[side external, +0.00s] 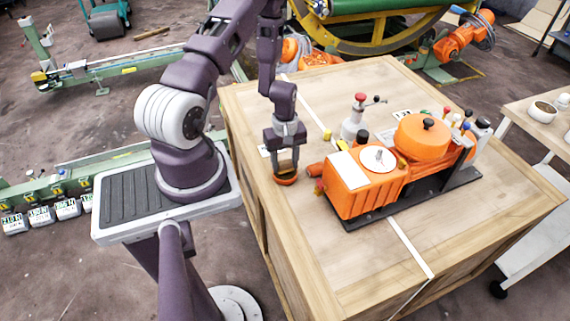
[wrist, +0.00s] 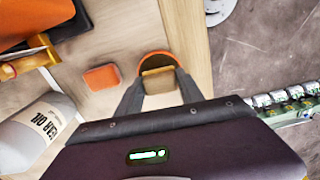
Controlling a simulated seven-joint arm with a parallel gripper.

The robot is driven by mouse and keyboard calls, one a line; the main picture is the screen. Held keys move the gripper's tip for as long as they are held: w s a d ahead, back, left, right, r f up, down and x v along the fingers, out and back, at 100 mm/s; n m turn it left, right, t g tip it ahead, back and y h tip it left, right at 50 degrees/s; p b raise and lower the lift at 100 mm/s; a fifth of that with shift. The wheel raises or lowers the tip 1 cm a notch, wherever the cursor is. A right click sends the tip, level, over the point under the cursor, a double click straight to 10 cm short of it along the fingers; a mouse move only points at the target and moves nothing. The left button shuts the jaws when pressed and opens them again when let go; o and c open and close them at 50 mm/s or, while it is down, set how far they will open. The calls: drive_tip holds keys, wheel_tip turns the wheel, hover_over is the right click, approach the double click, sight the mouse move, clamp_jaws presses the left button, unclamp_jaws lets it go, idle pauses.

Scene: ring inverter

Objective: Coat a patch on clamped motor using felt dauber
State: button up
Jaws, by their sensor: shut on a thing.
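My gripper (side external: 287,168) points down over the left part of the wooden bench, left of the orange motor (side external: 362,192). In the wrist view, its fingers (wrist: 160,92) are shut on a tan block (wrist: 159,80), which looks like the dauber's handle. A rounded orange, cup-like part (wrist: 156,57) shows around the block's far end. I cannot tell whether it belongs to the dauber or is a separate pot, or whether it touches the bench. The motor lies on a black base (side external: 435,192); its clamping is not clear. No coated patch is distinguishable.
A white gear oil bottle (wrist: 38,130) and a small orange block (wrist: 101,77) are close to my gripper in the wrist view. A round orange unit (side external: 422,138) shares the motor's base. The bench's front (side external: 370,275) is clear. A cart (side external: 545,130) stands right.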

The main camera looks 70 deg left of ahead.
sight(285, 162)
drive_tip(key=shift+r, duration=3.05)
